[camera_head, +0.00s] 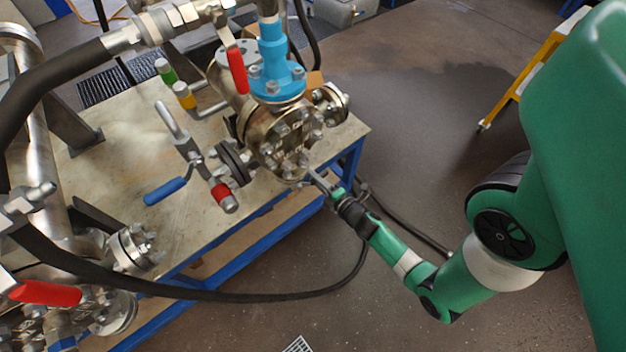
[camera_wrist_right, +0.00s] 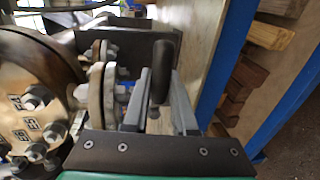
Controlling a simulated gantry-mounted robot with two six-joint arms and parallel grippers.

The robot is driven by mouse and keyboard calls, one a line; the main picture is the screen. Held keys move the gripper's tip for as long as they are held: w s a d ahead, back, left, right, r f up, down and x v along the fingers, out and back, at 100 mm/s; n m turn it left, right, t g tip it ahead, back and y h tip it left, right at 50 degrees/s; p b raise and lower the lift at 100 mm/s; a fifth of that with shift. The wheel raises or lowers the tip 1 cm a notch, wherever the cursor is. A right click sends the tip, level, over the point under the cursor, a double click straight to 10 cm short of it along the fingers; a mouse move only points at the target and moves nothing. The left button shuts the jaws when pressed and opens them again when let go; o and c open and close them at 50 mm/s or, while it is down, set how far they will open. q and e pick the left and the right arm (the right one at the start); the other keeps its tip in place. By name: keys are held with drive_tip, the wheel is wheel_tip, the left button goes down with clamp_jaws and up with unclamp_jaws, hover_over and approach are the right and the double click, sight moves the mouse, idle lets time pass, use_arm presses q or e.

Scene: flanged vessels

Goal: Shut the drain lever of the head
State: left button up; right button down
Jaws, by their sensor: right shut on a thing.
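The head is the bolted round metal end (camera_head: 290,145) of the flanged vessel at the table's near right corner. Its bolted face also shows at the left of the right wrist view (camera_wrist_right: 35,115). My right gripper (camera_head: 320,182) reaches in from the lower right, just below the head. In the wrist view a dark, rounded drain lever (camera_wrist_right: 161,70) stands between the two grey fingers of my right gripper (camera_wrist_right: 160,100), which is shut on it. A small flanged fitting (camera_wrist_right: 97,90) is beside the fingers. In the head view the lever is too small to make out. My left gripper is not in view.
A blue-framed table (camera_head: 100,125) carries the vessel. A blue-handled valve (camera_head: 166,190), a red lever (camera_head: 237,70) and a light-blue fitting (camera_head: 272,60) are near the head. A black hose (camera_head: 210,295) loops below my right gripper. Open floor lies to the right.

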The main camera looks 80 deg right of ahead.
drive_tip(key=shift+r, duration=0.15)
drive_tip(key=c, duration=0.7)
unclamp_jaws()
drive_tip(key=p+v, duration=0.4)
drive_tip(key=v, duration=0.7)
drive_tip(key=shift+s+a, duration=0.2)
drive_tip(key=shift+s, duration=0.05)
